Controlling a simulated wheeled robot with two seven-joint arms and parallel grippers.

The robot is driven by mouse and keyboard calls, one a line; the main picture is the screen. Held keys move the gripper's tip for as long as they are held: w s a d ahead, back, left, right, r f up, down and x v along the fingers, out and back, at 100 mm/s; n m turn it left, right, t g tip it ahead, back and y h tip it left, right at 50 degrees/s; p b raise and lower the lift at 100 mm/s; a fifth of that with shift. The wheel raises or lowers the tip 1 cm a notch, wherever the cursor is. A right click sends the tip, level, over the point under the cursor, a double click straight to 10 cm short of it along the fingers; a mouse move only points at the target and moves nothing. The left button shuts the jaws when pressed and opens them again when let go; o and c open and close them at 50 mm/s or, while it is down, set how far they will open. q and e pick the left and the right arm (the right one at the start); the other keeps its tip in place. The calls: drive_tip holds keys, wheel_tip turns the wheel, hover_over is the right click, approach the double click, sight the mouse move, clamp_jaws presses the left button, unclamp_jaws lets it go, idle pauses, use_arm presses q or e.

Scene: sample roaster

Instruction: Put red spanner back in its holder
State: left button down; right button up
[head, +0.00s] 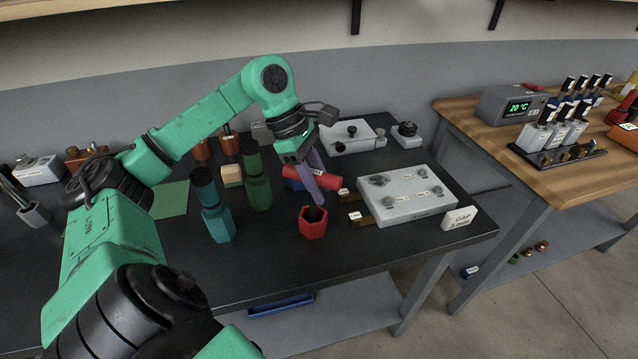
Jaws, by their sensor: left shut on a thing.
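My left gripper (316,186) reaches down over the middle of the black table, its purplish fingers shut on the red spanner (328,181). The spanner shows as a thick red handle lying roughly level, tilted slightly down to the right; part of it is hidden by the fingers. A red six-sided holder (313,224) stands upright on the table just below and in front of the gripper. Its top shows a dark opening, and the spanner is above and behind it, apart from it as far as I can tell. My right gripper is not in view.
A teal holder (218,224) and a green holder (258,192), each with a matching upright handle, stand left of the red one. A grey box (405,197) stands to the right. The front table strip is clear.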

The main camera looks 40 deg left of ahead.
use_arm(q)
drive_tip(key=shift+f, duration=0.3)
drive_tip(key=shift+c, duration=2.4)
unclamp_jaws()
drive_tip(key=p+v, duration=0.4)
drive_tip(key=v, duration=1)
drive_tip(key=shift+d+r, duration=0.1)
drive_tip(key=shift+r, duration=0.05)
drive_tip(key=shift+s+r, duration=0.1)
drive_tip(key=shift+r, duration=0.05)
